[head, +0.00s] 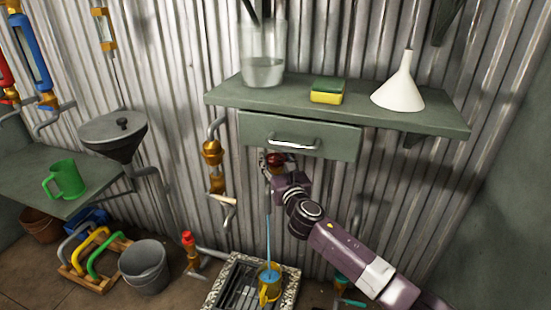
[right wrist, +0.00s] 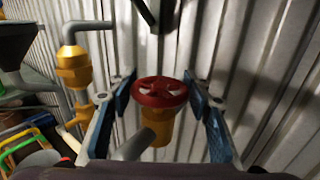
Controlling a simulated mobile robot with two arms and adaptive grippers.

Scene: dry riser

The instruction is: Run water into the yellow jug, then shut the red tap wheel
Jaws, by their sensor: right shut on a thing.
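The red tap wheel (right wrist: 160,91) sits on a brass tap body (right wrist: 160,128) against the corrugated wall, and its top also shows below the drawer in the head view (head: 277,158). My right gripper (head: 275,163) is shut on the wheel, with one blue-padded finger on each side of it in the right wrist view. A thin blue stream of water (head: 268,238) falls from the tap. The yellow jug (head: 270,286) stands upright on the floor drain under the stream. Its water level cannot be made out. My left gripper is not in view.
A green shelf (head: 220,97) with a drawer (head: 340,141) hangs just above my right gripper. It bears a glass jar (head: 263,60), a sponge (head: 327,90) and a white funnel (head: 399,88). A grated drain (head: 235,283), grey bucket (head: 144,268) and red-topped valve (head: 189,245) stand low.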

